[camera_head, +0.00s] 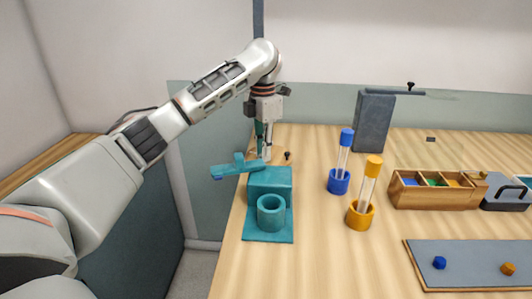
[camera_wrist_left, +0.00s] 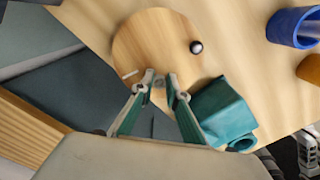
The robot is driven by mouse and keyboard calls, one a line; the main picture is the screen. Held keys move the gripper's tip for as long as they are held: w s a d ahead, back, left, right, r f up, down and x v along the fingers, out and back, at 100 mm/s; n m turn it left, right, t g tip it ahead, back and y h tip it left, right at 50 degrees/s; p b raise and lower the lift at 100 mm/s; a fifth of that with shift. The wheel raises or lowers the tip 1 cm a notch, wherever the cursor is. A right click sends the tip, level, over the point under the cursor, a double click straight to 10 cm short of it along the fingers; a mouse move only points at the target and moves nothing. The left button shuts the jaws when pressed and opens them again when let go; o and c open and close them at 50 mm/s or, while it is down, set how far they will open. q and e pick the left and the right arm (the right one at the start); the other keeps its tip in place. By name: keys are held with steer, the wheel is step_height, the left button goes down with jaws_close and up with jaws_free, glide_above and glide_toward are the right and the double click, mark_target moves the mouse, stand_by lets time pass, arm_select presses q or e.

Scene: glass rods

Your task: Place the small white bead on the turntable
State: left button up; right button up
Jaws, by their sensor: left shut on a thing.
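The wooden turntable (camera_wrist_left: 150,40) is a round disc in the left wrist view, with a dark ball-like knob (camera_wrist_left: 196,47) near its right side. A short white mark or piece (camera_wrist_left: 130,74) lies at its left. My left gripper (camera_wrist_left: 160,81) is over the disc's near edge, its fingertips close together. A small pale thing (camera_wrist_left: 159,84) shows between them, probably the white bead; its outline is unclear. In the head view my left gripper (camera_head: 265,156) points down behind the teal block, and the bead cannot be made out. My right gripper is not in view.
A teal stand (camera_head: 270,180) with a cup (camera_head: 271,213) is close by the turntable. A teal bar (camera_head: 238,168) juts left. A blue holder (camera_head: 339,182) and an orange holder (camera_head: 360,215) carry glass tubes. A wooden tray (camera_head: 435,198) and grey mat (camera_head: 470,275) are right.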

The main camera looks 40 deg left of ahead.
arm_select(q)
steer(key=shift+r, duration=0.2)
jaws_close()
steer(key=shift+f, duration=0.1)
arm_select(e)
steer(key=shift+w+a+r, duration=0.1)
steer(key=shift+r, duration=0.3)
arm_select(q)
steer(key=o, duration=0.8)
jaws_free()
steer(key=shift+f, duration=0.1)
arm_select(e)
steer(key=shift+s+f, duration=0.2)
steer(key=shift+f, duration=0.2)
